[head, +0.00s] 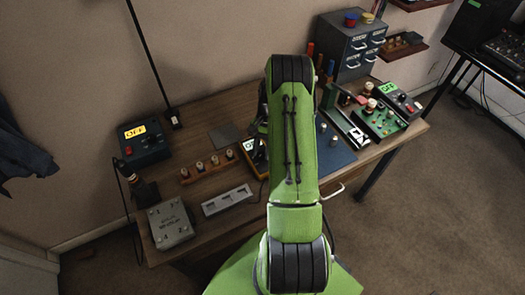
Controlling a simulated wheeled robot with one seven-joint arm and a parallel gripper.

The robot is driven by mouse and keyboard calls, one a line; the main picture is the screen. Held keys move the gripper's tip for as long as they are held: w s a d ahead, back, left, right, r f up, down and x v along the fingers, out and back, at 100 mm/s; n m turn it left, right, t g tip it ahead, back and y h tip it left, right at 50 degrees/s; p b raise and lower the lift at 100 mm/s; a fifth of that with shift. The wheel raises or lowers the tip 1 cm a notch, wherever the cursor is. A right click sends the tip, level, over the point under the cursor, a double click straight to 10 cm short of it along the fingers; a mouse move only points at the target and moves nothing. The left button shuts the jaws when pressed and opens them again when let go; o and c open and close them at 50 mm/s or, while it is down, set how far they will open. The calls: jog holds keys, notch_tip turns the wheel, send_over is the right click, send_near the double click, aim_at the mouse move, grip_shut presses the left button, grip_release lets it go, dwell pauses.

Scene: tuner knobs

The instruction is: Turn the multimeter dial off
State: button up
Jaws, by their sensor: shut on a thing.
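A dark device with a yellow-orange edge (261,163), which looks like the multimeter, lies on the desk just left of my green arm. Its lit display shows only the start of its text, beginning with "O"; the rest is behind my arm. Its dial is hidden, so I cannot tell where it points.
On the wooden desk (205,195), a black box (143,145) reading "OFF" stands left. A grey box (170,222), a grey strip (227,199) and a knob row (208,168) lie nearer. Green boards (378,120) and a drawer cabinet (350,45) stand right.

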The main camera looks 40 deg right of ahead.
jog(key=shift+n, duration=0.4)
jog(key=o, duration=1)
jog(key=v, duration=0.8)
jog(key=p+v, duration=0.1)
jog(key=v, duration=0.6)
jog(key=shift+w+r+p, duration=0.3)
jog(key=shift+r, duration=0.1)
